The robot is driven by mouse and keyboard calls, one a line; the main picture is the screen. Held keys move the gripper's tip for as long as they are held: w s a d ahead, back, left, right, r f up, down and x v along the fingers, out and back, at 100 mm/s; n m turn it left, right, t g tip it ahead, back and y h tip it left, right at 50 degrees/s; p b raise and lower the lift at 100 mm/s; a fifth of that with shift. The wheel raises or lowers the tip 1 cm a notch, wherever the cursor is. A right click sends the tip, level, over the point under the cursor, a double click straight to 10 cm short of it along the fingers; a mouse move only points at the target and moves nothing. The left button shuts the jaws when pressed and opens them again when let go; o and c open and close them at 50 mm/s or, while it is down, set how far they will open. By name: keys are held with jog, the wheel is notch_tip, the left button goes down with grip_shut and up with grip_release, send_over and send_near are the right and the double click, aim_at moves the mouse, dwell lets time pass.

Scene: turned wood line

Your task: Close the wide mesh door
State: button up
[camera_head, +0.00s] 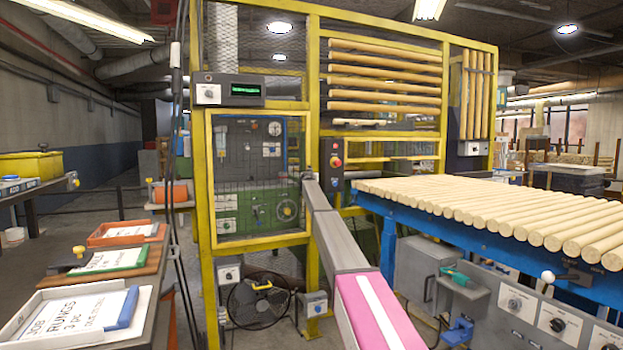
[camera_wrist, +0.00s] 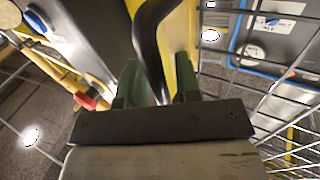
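The wide mesh door (camera_head: 209,180) is a yellow-framed wire panel in the left part of the yellow machine guard. A control panel and green machine parts show through its mesh. It looks nearly in line with the guard frame, but I cannot tell whether a gap is left. My gripper (camera_head: 308,175) is at the door's right edge. In the wrist view, my gripper's green fingers (camera_wrist: 158,85) stand apart, with a curved black handle (camera_wrist: 150,35) between them. A gap shows beside the right finger, so the grip looks open around the handle. Their tips are partly hidden.
A blue stand (camera_head: 400,208) with a row of wooden rungs (camera_head: 500,205) is close on the right. A bench with trays (camera_head: 125,232) stands on the left. Below the door are a fan (camera_head: 258,302) and a small switch box (camera_head: 316,304).

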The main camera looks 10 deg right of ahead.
jog(key=shift+w+a, duration=0.1)
jog(key=shift+a, duration=0.15)
jog(key=shift+s+a, duration=0.2)
jog(key=shift+s, duration=0.3)
jog(key=v, duration=0.9)
jog(key=shift+s+d, duration=0.25)
jog(key=shift+s, duration=0.25)
jog(key=s+d+f+g, duration=0.3)
jog(key=s+f+g, duration=0.1)
jog(key=s+f, duration=1.3)
jog(key=s+d+f+g, duration=0.2)
jog(key=s+f+g, duration=0.2)
jog(key=s+f, duration=1.25)
jog(key=s+a+f+n+g+y, duration=0.1)
jog(key=s+f+g, duration=0.2)
jog(key=s, duration=1.1)
jog(key=s+a+f+n+g+y, duration=0.1)
jog(key=s+f+g+y, duration=0.1)
jog(key=s+f, duration=0.7)
jog(key=s+a+f+n+g+y, duration=0.1)
jog(key=s+f+g, duration=0.3)
jog(key=s, duration=1.5)
jog(key=shift+s+a+f+y, duration=0.4)
jog(key=shift+a+f+y, duration=0.15)
jog(key=shift+f, duration=0.4)
